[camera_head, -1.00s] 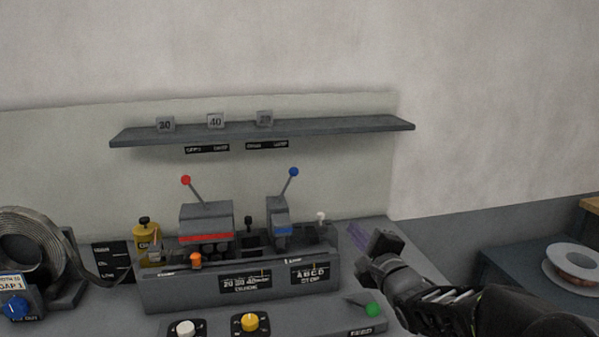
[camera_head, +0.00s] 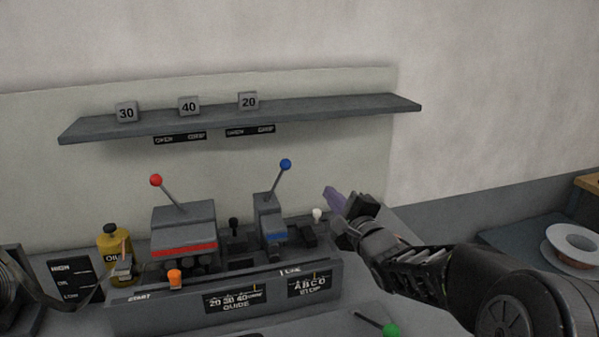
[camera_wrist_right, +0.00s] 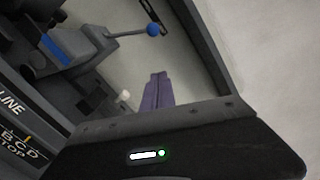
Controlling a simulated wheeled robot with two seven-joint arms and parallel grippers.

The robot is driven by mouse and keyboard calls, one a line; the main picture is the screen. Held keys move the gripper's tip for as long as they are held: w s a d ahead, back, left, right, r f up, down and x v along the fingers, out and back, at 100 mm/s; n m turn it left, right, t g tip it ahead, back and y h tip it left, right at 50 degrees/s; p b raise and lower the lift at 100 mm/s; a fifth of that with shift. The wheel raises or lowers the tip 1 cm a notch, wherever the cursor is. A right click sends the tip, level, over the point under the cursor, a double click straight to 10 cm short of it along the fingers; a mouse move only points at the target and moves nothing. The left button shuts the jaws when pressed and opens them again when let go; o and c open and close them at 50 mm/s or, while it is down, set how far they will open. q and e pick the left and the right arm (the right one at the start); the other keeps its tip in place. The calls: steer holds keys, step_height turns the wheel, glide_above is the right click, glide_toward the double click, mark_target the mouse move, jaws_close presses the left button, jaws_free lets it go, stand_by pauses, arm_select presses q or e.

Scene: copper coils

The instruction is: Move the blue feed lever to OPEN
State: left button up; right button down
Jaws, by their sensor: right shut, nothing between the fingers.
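The blue-knobbed feed lever (camera_head: 285,165) stands on a small grey block with a blue band, its rod leaning up and to the right. It also shows in the right wrist view (camera_wrist_right: 152,30). Above it, the shelf edge carries a label plate (camera_head: 250,131) with two words too small to read surely. My right gripper (camera_head: 332,198), with purplish fingers, is shut and empty, right of the lever and apart from it. Its fingers also show in the right wrist view (camera_wrist_right: 157,92). My left gripper is not in view.
A red-knobbed lever (camera_head: 156,181) stands to the left on a larger grey block. The shelf (camera_head: 330,110) with number tiles is above. A white knob (camera_head: 317,214) is near my right gripper. A green-knobbed lever (camera_head: 391,330) is in front, and a yellow oil bottle (camera_head: 113,240) at left.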

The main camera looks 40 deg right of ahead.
arm_select(q)
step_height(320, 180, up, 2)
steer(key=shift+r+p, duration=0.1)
steer(key=shift+p, duration=0.95)
arm_select(e)
steer(key=w+r, duration=0.1)
steer(key=w, duration=1)
steer(key=shift+w+a+r, duration=0.15)
steer(key=shift+a+r, duration=0.2)
steer(key=shift+r, duration=0.05)
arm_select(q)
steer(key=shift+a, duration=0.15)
arm_select(e)
steer(key=shift+r, duration=0.15)
